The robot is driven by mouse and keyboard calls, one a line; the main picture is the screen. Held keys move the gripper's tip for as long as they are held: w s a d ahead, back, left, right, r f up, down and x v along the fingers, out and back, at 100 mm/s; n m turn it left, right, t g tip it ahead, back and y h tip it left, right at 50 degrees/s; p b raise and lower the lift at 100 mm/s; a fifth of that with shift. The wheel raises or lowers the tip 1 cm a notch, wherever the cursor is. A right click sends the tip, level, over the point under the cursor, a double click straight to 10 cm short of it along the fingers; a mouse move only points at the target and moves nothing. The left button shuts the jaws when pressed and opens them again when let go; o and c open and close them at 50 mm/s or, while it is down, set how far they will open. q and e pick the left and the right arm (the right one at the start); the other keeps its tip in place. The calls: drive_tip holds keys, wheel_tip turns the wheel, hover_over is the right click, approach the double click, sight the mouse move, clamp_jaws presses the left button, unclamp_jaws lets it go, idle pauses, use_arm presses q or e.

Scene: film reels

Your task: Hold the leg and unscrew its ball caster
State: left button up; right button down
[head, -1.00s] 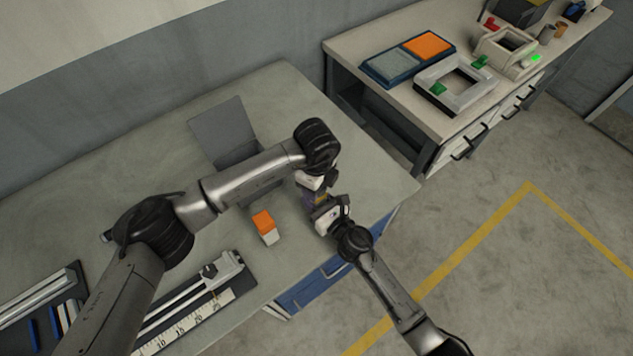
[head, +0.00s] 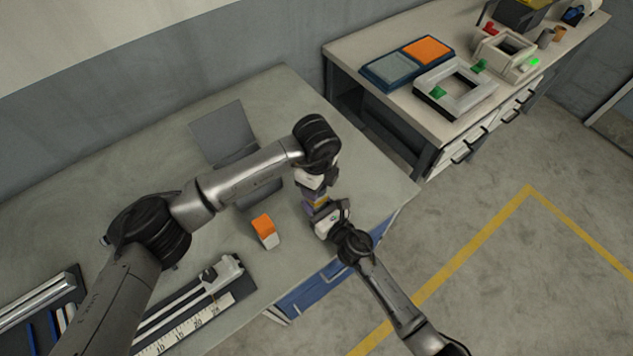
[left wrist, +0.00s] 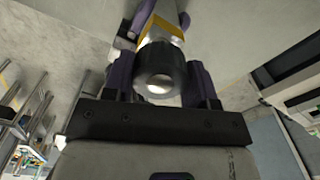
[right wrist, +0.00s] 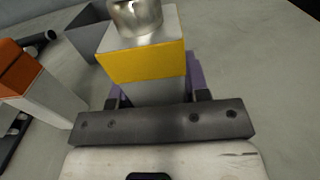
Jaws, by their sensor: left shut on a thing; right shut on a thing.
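The leg is a pale block with a yellow band (right wrist: 142,62), held clear of the table by my right gripper (right wrist: 155,90), whose purple fingers are shut around it. The ball caster (left wrist: 160,72) is a dark round collar with a shiny ball in its middle. My left gripper (left wrist: 160,82) has its purple fingers shut on either side of it. A silvery round metal part (right wrist: 135,18) of the caster shows at the leg's end in the right wrist view. In the head view, both grippers meet over the table, and the joint is mostly hidden.
An orange-topped white block (head: 265,230) stands left of the grippers on the grey table (head: 285,100). A grey open box (head: 223,130) stands behind, partly covered by my left arm. A ruler fixture (head: 195,305) lies at front left. A side bench (head: 400,105) holds trays.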

use_arm(q)
drive_tip(key=shift+r, duration=0.1)
drive_tip(key=shift+r, duration=1.95)
use_arm(e)
drive_tip(key=c, duration=0.5)
unclamp_jaws()
